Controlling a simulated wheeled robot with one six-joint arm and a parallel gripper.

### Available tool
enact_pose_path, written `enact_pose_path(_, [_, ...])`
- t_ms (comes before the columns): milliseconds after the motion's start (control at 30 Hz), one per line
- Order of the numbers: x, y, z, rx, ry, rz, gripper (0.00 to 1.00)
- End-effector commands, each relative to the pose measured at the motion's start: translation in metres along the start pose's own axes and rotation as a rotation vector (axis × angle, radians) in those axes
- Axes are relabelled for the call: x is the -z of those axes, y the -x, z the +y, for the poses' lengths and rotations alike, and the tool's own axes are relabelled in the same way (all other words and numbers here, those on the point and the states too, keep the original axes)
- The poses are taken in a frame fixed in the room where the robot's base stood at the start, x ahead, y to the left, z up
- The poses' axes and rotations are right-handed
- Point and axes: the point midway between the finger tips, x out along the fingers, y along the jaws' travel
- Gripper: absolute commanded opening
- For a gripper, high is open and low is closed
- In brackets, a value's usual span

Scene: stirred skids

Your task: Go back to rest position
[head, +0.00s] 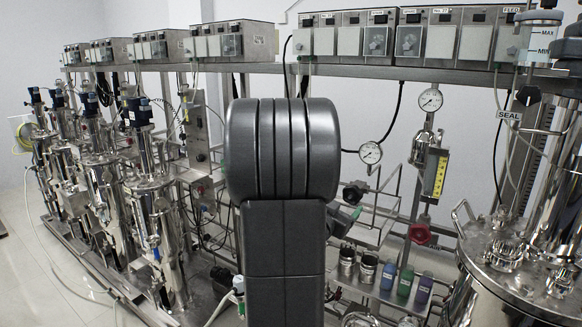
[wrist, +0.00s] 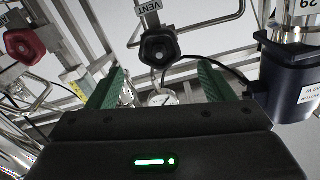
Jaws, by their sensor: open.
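My gripper (wrist: 158,92) is in the wrist view, with its two green-lined fingers spread apart and nothing between them. Beyond the fingers is a black star-shaped valve knob (wrist: 159,50) with a tag reading VENT above it; I cannot tell how far it is from the fingertips. In the head view my own dark arm stands upright in the middle and hides most of what is behind it, including most of the gripper.
A red knob (wrist: 24,46) is left of the fingers and a dark blue housing (wrist: 289,82) is right. In the head view, steel vessels (head: 150,205) line the left, a large vessel (head: 510,262) stands right, and bottles (head: 405,282) sit low. Clear floor (head: 30,275) shows left.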

Motion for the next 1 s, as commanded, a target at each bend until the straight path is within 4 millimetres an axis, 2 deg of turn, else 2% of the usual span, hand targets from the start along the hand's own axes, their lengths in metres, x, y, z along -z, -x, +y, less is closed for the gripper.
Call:
enact_pose_path(100, [0.002,-0.023,0.001,-0.003,0.001,0.0,0.75])
enact_pose_path(300, [0.002,-0.055,0.001,-0.003,0.001,0.001,0.75])
enact_pose_path(500, [0.002,-0.076,0.0,-0.001,0.0,0.001,0.75])
enact_pose_path(667, [0.001,-0.081,0.001,-0.001,0.0,0.001,0.75])
enact_pose_path(1000, [0.001,-0.08,0.0,0.0,-0.006,0.001,0.75])
